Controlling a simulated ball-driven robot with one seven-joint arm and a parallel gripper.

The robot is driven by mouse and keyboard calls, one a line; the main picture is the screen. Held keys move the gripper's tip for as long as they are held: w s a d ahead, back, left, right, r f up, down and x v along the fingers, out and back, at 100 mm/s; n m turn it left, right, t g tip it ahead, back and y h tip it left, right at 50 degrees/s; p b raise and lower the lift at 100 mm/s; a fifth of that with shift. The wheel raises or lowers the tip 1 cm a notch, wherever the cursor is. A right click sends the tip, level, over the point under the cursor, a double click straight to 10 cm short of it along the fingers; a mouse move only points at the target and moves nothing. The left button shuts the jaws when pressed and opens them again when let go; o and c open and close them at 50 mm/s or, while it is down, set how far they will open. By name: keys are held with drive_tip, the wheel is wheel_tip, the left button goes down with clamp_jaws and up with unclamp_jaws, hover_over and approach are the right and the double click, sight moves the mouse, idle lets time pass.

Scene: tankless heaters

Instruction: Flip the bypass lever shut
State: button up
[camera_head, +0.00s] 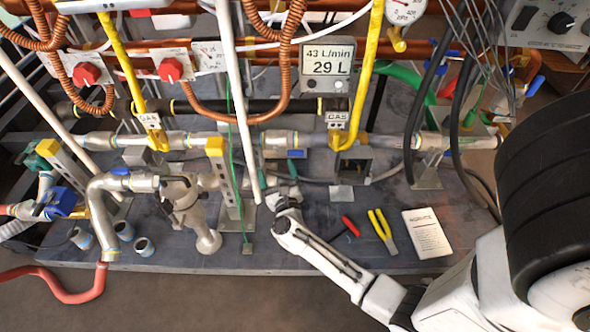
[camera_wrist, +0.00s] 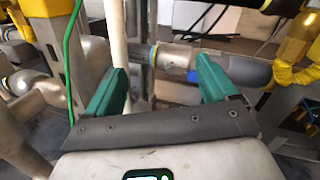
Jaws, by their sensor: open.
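No lever carries a readable bypass label, so I cannot tell which one it is. A small blue lever (camera_head: 297,154) sits on the horizontal grey pipe (camera_head: 285,140). A larger blue valve handle (camera_head: 62,201) is at the far left. My gripper (camera_head: 277,176) is low in front of the pipe, below the small blue lever. In the wrist view its green fingers (camera_wrist: 162,70) are spread, with nothing held between them. Contact with the pipe is unclear.
A white upright pipe (camera_head: 238,100) stands just left of my gripper; a yellow-capped post (camera_head: 216,150) is further left. A yellow gas pipe (camera_head: 365,70) drops at right. Red-handled tool (camera_head: 350,227), yellow pliers (camera_head: 382,231) and a notice sheet (camera_head: 427,233) lie on the bench.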

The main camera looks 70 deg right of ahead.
sight(295, 153)
drive_tip(key=s+d+f+m+g+h+b, duration=0.2)
drive_tip(key=s+d+f+m+g, duration=0.15)
drive_tip(key=f+m, duration=0.2)
drive_tip(key=shift+m+g, duration=0.25)
drive_tip(key=shift+g, duration=0.3)
drive_tip(key=b+x, duration=0.1)
drive_tip(key=x, duration=0.1)
drive_tip(key=b+x, duration=0.1)
drive_tip(key=x, duration=0.2)
drive_tip(key=b+x, duration=0.1)
drive_tip(key=x, duration=0.2)
drive_tip(key=shift+s+d, duration=0.3)
drive_tip(key=shift+d, duration=0.05)
drive_tip(key=shift+w+d+r+b, duration=0.1)
drive_tip(key=shift+w+d+b, duration=0.2)
drive_tip(key=shift+d, duration=0.3)
drive_tip(key=shift+c, duration=0.3)
drive_tip(key=c, duration=1.5)
drive_tip(key=shift+o, duration=0.2)
drive_tip(key=shift+r, duration=0.1)
